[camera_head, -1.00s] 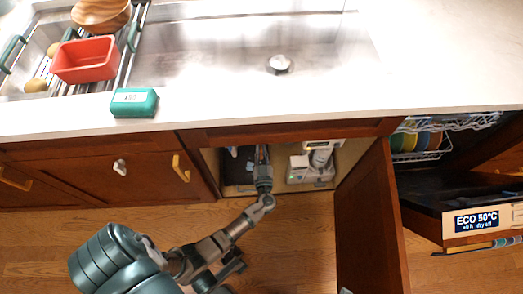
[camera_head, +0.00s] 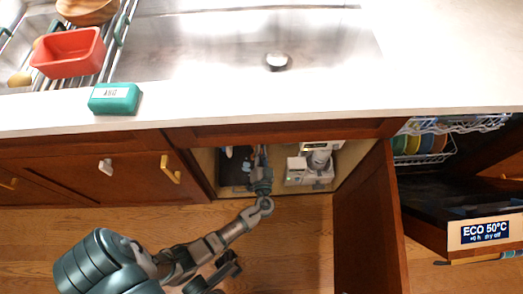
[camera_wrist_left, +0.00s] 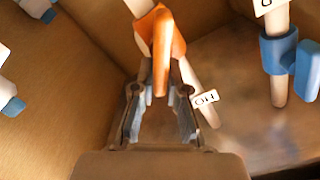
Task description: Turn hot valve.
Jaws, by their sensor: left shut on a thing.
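The hot valve has an orange handle (camera_wrist_left: 162,55) on a pale pipe, in the upper middle of the left wrist view. A small white tag (camera_wrist_left: 206,98), only partly legible, hangs beside it. My left gripper (camera_wrist_left: 163,80) is shut on the orange handle, with a finger on either side of it. In the head view my left gripper (camera_head: 260,172) reaches into the open cabinet under the sink; the valve cannot be made out there. My right gripper is not in view.
A blue valve (camera_wrist_left: 278,52) on another pipe stands to the right. Blue-ended fittings (camera_wrist_left: 12,105) are at the left. A white unit (camera_head: 310,166) sits in the cabinet, right of my gripper. The open cabinet door (camera_head: 365,225) and open dishwasher (camera_head: 450,215) are further right.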

